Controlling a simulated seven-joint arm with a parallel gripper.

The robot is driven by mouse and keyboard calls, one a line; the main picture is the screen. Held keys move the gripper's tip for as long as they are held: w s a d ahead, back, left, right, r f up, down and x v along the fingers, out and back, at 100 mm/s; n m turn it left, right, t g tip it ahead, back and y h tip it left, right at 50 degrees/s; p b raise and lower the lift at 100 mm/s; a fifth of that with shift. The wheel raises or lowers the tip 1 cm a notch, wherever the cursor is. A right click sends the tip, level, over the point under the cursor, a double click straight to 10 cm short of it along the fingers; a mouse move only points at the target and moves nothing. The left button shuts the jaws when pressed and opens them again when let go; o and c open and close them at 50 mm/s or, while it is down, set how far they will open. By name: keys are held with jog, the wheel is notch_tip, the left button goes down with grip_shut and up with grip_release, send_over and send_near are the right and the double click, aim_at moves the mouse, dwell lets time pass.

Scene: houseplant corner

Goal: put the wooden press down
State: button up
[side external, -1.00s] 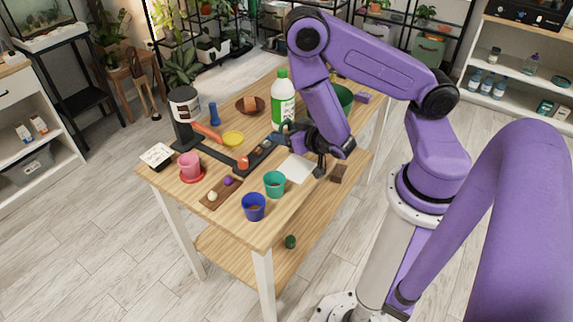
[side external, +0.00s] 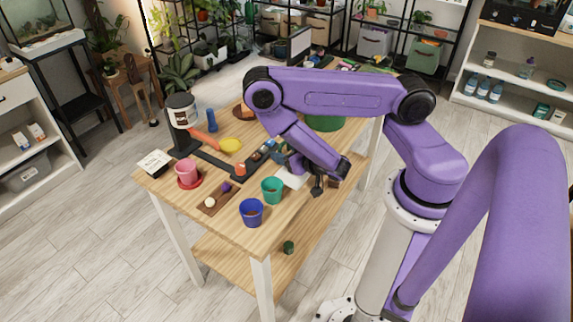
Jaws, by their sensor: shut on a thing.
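My gripper (side external: 311,183) is low over the right front part of the wooden table, its fingers pointing down. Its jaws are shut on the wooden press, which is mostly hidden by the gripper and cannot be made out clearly. A small brown block (side external: 333,183) shows just right of the fingers, near the table's right edge. I cannot tell whether the gripper touches it.
A teal pot (side external: 272,190) and a blue pot (side external: 251,212) stand left of my gripper. A pink pot (side external: 187,173) stands on a red saucer at the left. A brown tray (side external: 215,199) holds small round things. A green bowl (side external: 325,124) is behind my arm.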

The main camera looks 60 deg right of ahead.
aim_at(286, 172)
jog(key=shift+f, duration=2.3)
jog(key=shift+f, duration=0.15)
jog(key=o, duration=1.1)
jog(key=shift+v, duration=3.35)
jog(key=shift+o, duration=0.3)
jog(key=shift+s+a, duration=0.1)
jog(key=shift+s, duration=0.25)
